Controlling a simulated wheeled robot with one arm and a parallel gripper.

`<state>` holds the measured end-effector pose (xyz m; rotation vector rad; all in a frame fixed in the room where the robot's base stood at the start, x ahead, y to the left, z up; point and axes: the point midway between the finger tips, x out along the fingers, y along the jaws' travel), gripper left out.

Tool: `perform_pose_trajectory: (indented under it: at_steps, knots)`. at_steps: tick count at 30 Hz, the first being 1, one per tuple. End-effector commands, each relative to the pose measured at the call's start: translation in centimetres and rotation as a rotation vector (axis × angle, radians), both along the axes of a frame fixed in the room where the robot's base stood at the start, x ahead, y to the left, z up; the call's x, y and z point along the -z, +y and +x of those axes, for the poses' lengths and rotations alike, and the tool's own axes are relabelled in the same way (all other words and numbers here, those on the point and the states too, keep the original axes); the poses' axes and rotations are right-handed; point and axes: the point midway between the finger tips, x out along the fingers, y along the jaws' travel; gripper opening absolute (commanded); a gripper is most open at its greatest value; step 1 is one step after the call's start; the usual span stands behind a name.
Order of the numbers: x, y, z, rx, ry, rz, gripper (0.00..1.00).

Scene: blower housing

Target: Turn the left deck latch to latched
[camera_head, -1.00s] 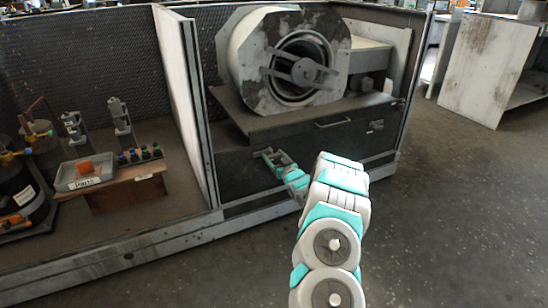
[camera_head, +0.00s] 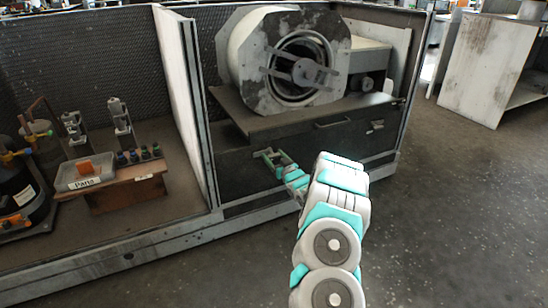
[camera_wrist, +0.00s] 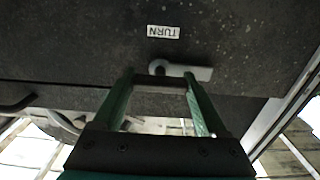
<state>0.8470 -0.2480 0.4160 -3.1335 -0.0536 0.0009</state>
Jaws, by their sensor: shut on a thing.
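The left deck latch shows in the wrist view as a pale grey lever (camera_wrist: 200,73) with a round pivot at its left end, lying roughly level across the dark front panel under the deck. My gripper (camera_wrist: 158,80) reaches up to it with two green fingers and is shut on the latch. The fingertips hide part of the lever, and the exact contact is hard to see.
An upside-down TURN label (camera_wrist: 163,32) sits near the latch. The blower housing (camera_head: 292,58) stands on the deck plate (camera_head: 300,122) above. Another latch (camera_head: 376,125) and a handle (camera_head: 332,122) are to the right. A partition (camera_head: 183,100) stands close on the left.

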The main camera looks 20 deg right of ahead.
Motion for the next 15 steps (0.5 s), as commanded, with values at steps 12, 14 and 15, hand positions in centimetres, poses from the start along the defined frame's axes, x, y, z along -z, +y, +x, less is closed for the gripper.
perform_pose_trajectory:
  at_steps: [12,14,15]
  knots:
    - [-0.13,-0.09,-0.03,0.0,0.007,0.201,0.0]
    - [-0.18,-0.09,-0.02,0.0,0.008,0.252,0.0]
    - [-0.2,-0.07,-0.02,0.0,0.009,0.29,0.0]
